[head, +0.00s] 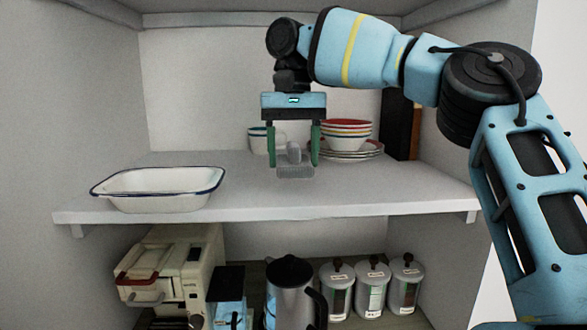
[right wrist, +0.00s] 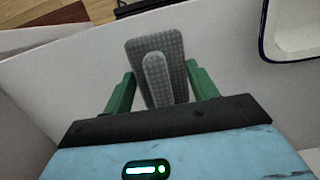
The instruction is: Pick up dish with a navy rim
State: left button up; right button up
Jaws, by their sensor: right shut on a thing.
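The white dish with a navy rim (head: 158,190) is a rectangular, shallow enamel pan. It sits upright on the left part of the shelf in the head view. A corner of it shows at the top right of the right wrist view (right wrist: 300,38). My right gripper (head: 294,160) is above the middle of the shelf, to the right of the dish and apart from it. Its green fingers are shut on a grey textured object (right wrist: 160,70) with a raised rib, which also shows in the head view (head: 295,172). My left gripper is not in view.
Stacked bowls (head: 346,134) on plates (head: 352,153) and a blue-rimmed white cup (head: 262,142) stand behind my right gripper. Below are a cream machine (head: 170,270), a jug (head: 290,290) and canisters (head: 372,285).

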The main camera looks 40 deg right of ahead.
aim_at(293, 143)
jog(key=shift+w+f+p, duration=0.1)
jog(key=shift+f+p, duration=0.2)
jog(key=shift+f, duration=1.5)
jog(key=shift+f, duration=0.1)
jog(key=o, duration=1.1)
jog(key=shift+d, duration=0.1)
jog(key=shift+c, duration=0.2)
jog(key=shift+w+d+r, duration=0.15)
jog(key=shift+r, duration=1.8)
jog(key=shift+w+d+r, duration=0.1)
jog(key=shift+w+r, duration=0.05)
jog(key=shift+r, duration=1.75)
